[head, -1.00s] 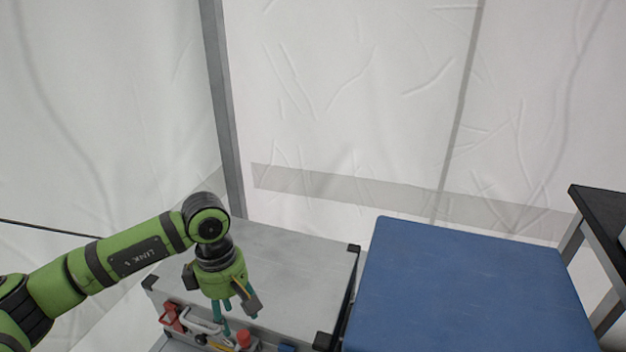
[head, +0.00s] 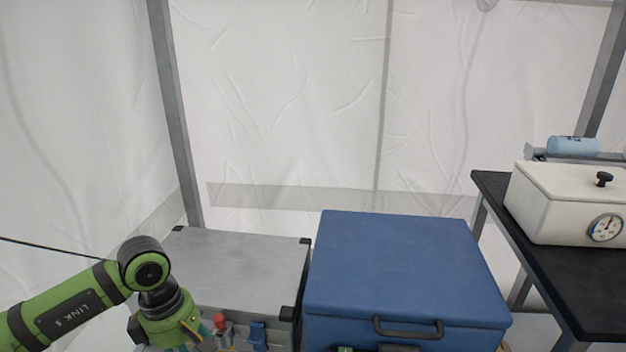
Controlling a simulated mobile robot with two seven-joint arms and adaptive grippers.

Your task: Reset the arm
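My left arm comes in from the lower left in the head view, green with dark joints. Its wrist and the top of my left gripper (head: 168,325) hang down at the bottom edge, in front of the grey metal case. The fingertips are cut off by the frame, so I cannot tell whether they are open or shut. My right arm and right gripper are not in view.
A grey case (head: 245,262) with black corners stands beside a blue box (head: 405,260) with a dark front handle. At right, a black table (head: 568,285) bears a cream box with a dial (head: 560,200) and a light blue cylinder (head: 573,145). White tent walls close the back.

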